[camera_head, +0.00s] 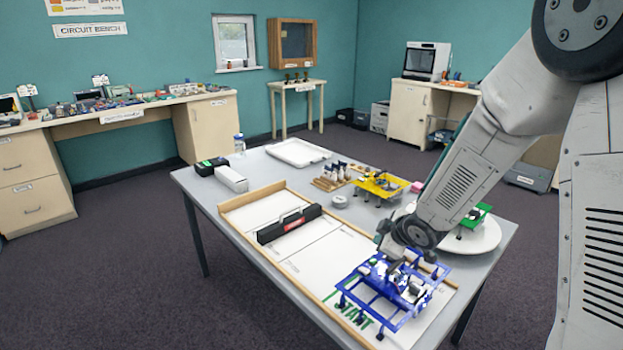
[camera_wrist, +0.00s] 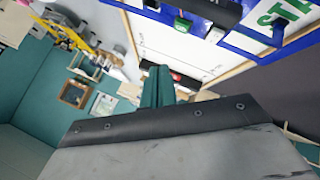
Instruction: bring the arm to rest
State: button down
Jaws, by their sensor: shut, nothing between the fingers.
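My arm reaches in from the right in the head view, and its wrist hangs over the near right part of the grey table. My gripper (camera_wrist: 157,84) shows in the wrist view with its two fingers together and nothing between them. In the head view the wrist end is just above or behind a blue frame-like device (camera_head: 347,292) on the white board; I cannot tell whether they touch. Part of the blue device (camera_wrist: 235,38) shows along the top of the wrist view.
A yellow device (camera_head: 382,182), a white tray (camera_head: 298,152) and a white round plate (camera_head: 485,238) bearing a green device (camera_head: 476,217) are also on the table. Free floor lies left of the table.

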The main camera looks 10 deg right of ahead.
jog(key=s+d+r+m+g+h, duration=0.2)
jog(key=s+d+r+m+h, duration=0.3)
jog(key=s+r, duration=0.75)
jog(key=s+a+r+m+g+y, duration=0.1)
jog(key=s+r+m+g, duration=0.1)
jog(key=s, duration=1)
jog(key=s+a+r+m+g+y, duration=0.1)
jog(key=s+a+r+m+g, duration=0.1)
jog(key=s, duration=1)
notch_tip(320, 180, up, 3)
jog(key=m+g, duration=0.1)
jog(key=m, duration=0.2)
jog(key=shift+a+f+y, duration=0.15)
jog(key=shift+a+y, duration=0.05)
jog(key=shift+y, duration=0.1)
